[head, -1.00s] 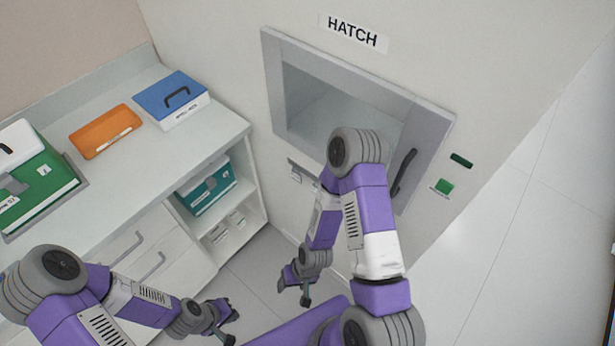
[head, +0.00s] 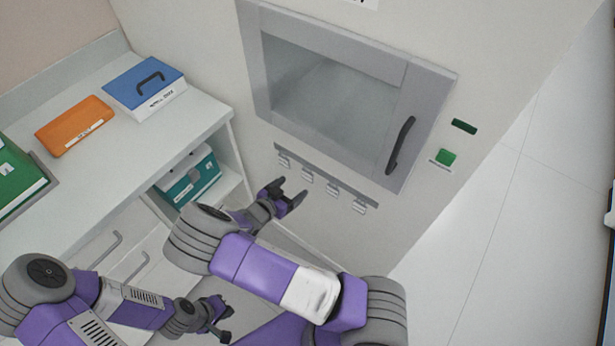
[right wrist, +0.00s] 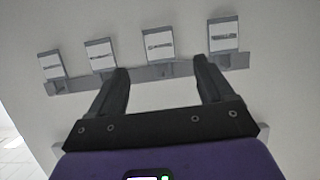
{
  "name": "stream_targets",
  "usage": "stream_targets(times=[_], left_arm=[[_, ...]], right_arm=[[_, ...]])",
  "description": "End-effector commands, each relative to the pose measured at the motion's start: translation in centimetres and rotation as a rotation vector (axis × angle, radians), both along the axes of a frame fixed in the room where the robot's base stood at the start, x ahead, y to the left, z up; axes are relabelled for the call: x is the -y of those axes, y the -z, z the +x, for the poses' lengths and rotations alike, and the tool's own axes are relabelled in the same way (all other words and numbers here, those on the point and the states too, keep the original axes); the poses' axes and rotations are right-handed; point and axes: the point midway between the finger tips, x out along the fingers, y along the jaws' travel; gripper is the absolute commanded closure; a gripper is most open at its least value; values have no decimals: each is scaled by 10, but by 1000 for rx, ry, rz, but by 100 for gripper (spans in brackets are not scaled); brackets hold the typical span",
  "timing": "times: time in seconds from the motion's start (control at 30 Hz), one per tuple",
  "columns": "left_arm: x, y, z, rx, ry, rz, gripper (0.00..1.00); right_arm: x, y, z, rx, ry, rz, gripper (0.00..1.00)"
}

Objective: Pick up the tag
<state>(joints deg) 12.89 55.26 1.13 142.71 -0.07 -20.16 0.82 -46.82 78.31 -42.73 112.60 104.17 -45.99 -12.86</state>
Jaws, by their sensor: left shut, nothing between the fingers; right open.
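Several small white tags hang in a row from a grey rail (head: 320,177) below the hatch. The leftmost tag (head: 284,161) and the rightmost tag (head: 358,207) show in the head view. My right gripper (head: 291,191) is open and empty, just below the left part of the rail. In the right wrist view its fingers (right wrist: 160,68) point at the rail, apart from the tags. One tag (right wrist: 159,44) lies between the finger directions, with others to both sides; their print is too small to read. My left gripper (head: 225,324) is shut and empty, low by the drawers.
The hatch (head: 335,105) is closed, with a dark handle (head: 400,145) and a green button (head: 446,157) to its right. A teal box (head: 188,178) sits on the shelf below.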

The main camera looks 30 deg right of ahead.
Motion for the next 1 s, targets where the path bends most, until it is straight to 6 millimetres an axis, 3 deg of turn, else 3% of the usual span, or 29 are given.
stream_targets(times=[0.6,0.87,1.0], left_arm=[[0,19,0,0,0,0,100],[0,19,0,0,0,0,100],[0,19,0,0,0,0,100]], right_arm=[[61,22,25,18,10,-8,19],[64,22,27,18,10,-5,19],[64,22,26,18,10,-5,38]])
